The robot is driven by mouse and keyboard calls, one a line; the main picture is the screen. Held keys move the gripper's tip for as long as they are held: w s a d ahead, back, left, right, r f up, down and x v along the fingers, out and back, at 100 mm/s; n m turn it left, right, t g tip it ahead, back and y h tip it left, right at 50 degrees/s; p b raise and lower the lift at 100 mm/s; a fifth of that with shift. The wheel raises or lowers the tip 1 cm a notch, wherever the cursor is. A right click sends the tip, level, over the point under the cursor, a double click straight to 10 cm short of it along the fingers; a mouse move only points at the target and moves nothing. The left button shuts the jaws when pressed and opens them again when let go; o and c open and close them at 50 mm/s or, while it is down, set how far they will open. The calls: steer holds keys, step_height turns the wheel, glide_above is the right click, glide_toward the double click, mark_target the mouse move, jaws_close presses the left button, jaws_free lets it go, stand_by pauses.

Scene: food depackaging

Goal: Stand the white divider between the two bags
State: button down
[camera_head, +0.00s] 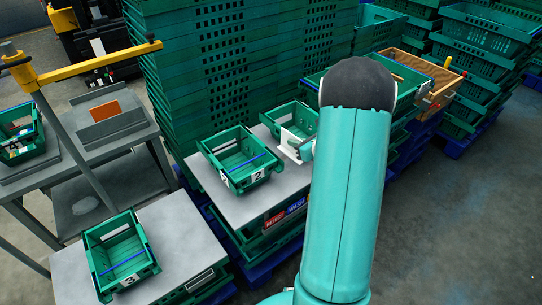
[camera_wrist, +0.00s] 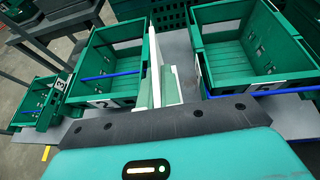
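The white divider (camera_wrist: 154,68) is a thin pale panel, upright in the middle of the wrist view, between the crate marked 2 (camera_wrist: 92,48) and another green crate (camera_wrist: 222,30). It also shows in the head view (camera_head: 291,141), partly behind my arm. My gripper (camera_wrist: 160,92) is at the divider's near end, with pale finger-like pieces on both sides of the panel, and appears shut on it. Its fingers are largely hidden in the head view. I see no bags; the two crates beside the divider look empty, each with a blue bar near its front.
The crates stand on a grey tabletop (camera_head: 228,208). A crate marked 3 (camera_head: 118,255) is at the lower left. Tall green crate stacks (camera_head: 215,75) rise behind. A yellow-topped pole (camera_head: 95,66) stands at the left. Open floor (camera_head: 460,230) lies at the right.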

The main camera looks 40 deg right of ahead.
steer(key=w+f, duration=0.1)
steer(key=w+d+f+h, duration=0.1)
steer(key=shift+d+f+m, duration=0.15)
steer(key=shift+f+m, duration=0.25)
glide_above(291, 174)
step_height(291, 174, down, 5)
steer(key=shift+f, duration=2.55)
steer(key=shift+f, duration=0.1)
steer(key=c, duration=1.6)
jaws_free()
steer(key=shift+f, duration=0.1)
